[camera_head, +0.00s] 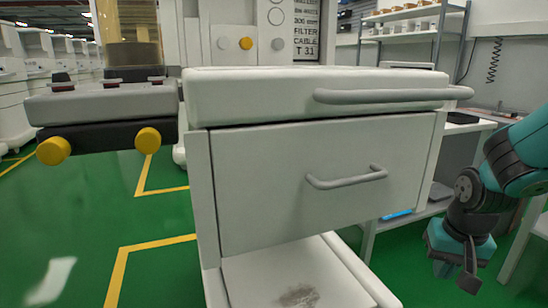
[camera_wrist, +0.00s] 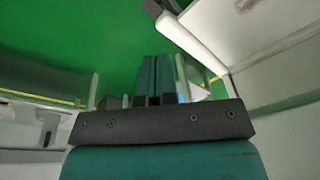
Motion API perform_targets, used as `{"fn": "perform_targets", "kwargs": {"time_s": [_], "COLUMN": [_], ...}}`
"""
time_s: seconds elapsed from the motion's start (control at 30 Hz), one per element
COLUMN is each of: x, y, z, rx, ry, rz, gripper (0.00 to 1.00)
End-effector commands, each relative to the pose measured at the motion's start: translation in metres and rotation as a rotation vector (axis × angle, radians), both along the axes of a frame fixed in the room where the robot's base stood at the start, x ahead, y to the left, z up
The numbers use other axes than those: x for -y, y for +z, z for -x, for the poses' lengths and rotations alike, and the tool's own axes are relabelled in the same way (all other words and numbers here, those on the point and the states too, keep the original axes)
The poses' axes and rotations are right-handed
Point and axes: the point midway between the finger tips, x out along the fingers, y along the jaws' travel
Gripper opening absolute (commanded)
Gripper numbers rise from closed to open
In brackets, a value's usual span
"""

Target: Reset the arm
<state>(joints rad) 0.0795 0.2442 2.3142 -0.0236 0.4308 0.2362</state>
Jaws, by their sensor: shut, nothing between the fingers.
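My arm comes in from the right edge of the head view, bent downward. My gripper (camera_head: 468,280) hangs at its end, to the right of the anaesthesia cart (camera_head: 320,88), clear of it. In the wrist view my gripper (camera_wrist: 155,62) points out over the green floor, its two fingers side by side, with nothing seen held. The cart's drawer (camera_head: 285,190) looks shut, and its grey handle (camera_head: 346,178) is apart from my gripper.
A grey rail (camera_head: 390,95) juts along the cart's top front. Yellow knobs (camera_head: 148,141) stick out at the left. A desk (camera_head: 470,127) and shelves (camera_head: 415,12) stand behind at the right. Green floor (camera_head: 60,230) is open at the left.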

Motion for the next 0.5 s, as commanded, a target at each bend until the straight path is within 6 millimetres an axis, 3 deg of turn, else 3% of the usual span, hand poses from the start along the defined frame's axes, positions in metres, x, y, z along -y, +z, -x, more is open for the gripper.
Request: {"fn": "perform_targets", "kwargs": {"time_s": [0.03, 0.2, 0.23, 0.37, 0.5], "x": [-0.008, -0.026, -0.039, -0.089, -0.138], "y": [0.009, 0.024, 0.047, 0.102, 0.166], "z": [0.019, 0.076, 0.075, 0.095, 0.134], "rx": [0.024, 0.088, 0.092, 0.083, 0.065], "ry": [0.075, 0.317, 0.351, 0.508, 0.723], "rz": [0.016, 0.072, 0.041, -0.072, -0.181], "gripper": [0.0, 0.0, 0.0, 0.0, 0.0]}}
